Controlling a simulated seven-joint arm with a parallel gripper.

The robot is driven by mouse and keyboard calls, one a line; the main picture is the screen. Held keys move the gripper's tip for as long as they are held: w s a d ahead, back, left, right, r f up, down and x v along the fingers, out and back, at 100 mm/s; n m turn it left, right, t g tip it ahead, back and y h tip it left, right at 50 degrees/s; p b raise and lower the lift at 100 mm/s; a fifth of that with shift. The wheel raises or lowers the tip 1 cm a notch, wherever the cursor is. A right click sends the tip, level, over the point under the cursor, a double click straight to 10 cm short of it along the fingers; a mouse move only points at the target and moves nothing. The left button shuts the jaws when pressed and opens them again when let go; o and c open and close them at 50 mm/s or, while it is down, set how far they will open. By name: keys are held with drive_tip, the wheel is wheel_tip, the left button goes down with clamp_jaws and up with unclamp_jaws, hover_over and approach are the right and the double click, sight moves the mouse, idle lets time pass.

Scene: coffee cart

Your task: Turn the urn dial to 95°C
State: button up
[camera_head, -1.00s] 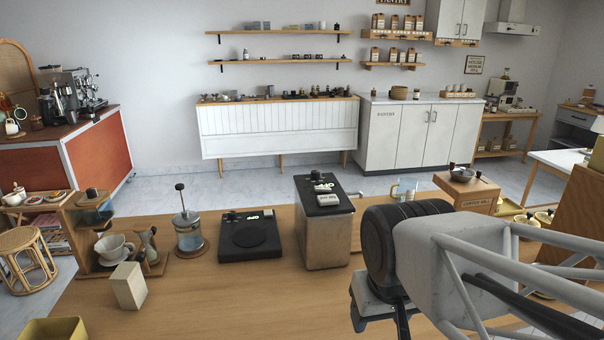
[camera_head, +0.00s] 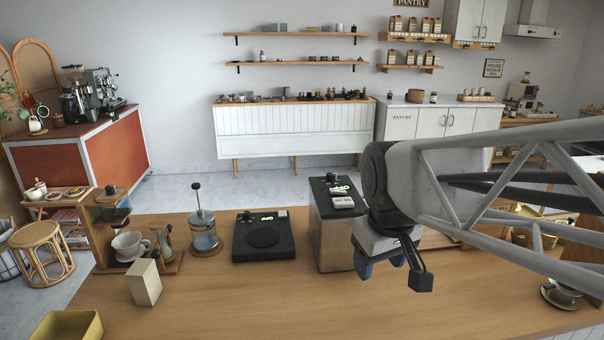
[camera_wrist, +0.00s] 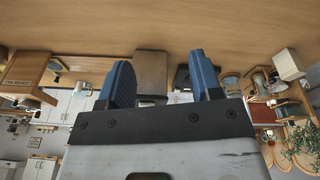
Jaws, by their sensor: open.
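The urn (camera_head: 334,240) is a steel box with a dark top, standing on the wooden counter. A small dark knob (camera_head: 332,178) and a white label plate (camera_head: 342,201) show on its top; I cannot read the dial setting. My gripper (camera_head: 393,275) is in front and to the right of the urn, apart from it, with its fingers pointing down toward the counter. In the wrist view, the blue fingers (camera_wrist: 161,82) are spread and empty. The urn shows beyond them, upside down (camera_wrist: 150,72). My wrist hides part of the urn's right side.
A black scale (camera_head: 264,238), a glass press (camera_head: 203,235) and a dripper stand (camera_head: 128,250) are left of the urn. A cream block (camera_head: 145,283) and a yellow tray (camera_head: 66,327) sit nearer. The counter's front middle is clear. A cup (camera_head: 562,292) stands at the right.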

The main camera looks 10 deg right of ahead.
drive_tip(key=w+r+n, duration=0.4)
drive_tip(key=w, duration=0.9)
drive_tip(key=n+g, duration=0.2)
drive_tip(key=n, duration=1.1)
hover_over(331, 173)
drive_tip(key=shift+s+f, duration=0.2)
drive_tip(key=shift+f, duration=0.45)
drive_tip(key=shift+s+f, duration=0.2)
drive_tip(key=shift+f, duration=0.4)
drive_tip(key=shift+w+f, duration=0.1)
drive_tip(key=shift+w, duration=0.2)
drive_tip(key=shift+f, duration=0.1)
drive_tip(key=shift+f, duration=3.8)
drive_tip(key=c, duration=0.9)
